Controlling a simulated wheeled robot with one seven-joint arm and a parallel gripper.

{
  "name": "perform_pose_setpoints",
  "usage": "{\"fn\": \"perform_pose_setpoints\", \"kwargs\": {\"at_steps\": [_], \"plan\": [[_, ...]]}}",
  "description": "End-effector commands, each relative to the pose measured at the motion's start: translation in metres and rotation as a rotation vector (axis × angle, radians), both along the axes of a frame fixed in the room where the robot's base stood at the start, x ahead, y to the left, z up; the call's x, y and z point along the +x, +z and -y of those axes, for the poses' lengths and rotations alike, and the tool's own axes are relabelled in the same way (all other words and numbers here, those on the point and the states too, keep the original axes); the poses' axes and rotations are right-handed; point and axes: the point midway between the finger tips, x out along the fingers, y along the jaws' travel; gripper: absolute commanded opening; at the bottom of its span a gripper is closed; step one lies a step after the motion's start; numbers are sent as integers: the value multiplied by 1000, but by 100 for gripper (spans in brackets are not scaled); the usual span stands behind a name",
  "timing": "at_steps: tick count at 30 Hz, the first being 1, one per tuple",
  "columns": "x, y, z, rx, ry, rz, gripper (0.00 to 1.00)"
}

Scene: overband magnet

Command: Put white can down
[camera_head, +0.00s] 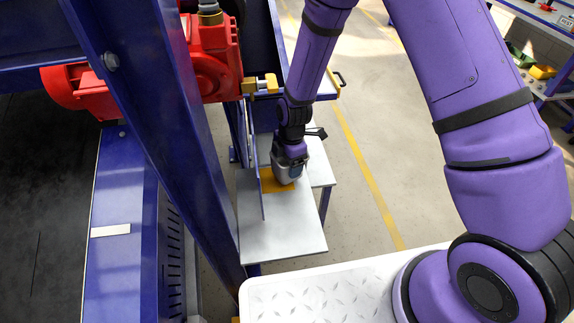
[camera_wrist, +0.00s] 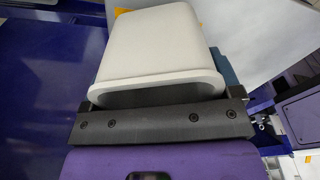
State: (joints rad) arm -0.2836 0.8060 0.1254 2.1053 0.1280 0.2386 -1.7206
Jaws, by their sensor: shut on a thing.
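The white can (camera_wrist: 158,45) fills the middle of the wrist view, a tapered, hollow, smooth-walled container with its open rim towards the camera. My gripper (camera_wrist: 165,108) is shut on it near the rim. In the head view my gripper (camera_head: 290,160) points down over a light grey table (camera_head: 285,235), just right of an upright blue plate. The can is mostly hidden under my gripper there. I cannot tell whether its bottom touches the table.
A yellow-orange patch (camera_head: 268,184) lies on the table beside my gripper. A blue upright plate (camera_head: 254,170) and a thick blue beam (camera_head: 160,110) stand to the left. A red motor housing (camera_head: 212,60) is above left. The table's front part is bare.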

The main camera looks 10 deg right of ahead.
Motion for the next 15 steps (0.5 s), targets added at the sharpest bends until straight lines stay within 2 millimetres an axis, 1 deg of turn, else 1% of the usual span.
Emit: {"fn": "perform_pose_setpoints", "kwargs": {"at_steps": [1,4,14,15], "plan": [[-1,-8,0,-1,-1,-4,55],[-1,-17,0,-1,0,-2,55],[-1,-19,0,0,0,-1,55],[-1,-20,0,0,0,-1,86]]}}
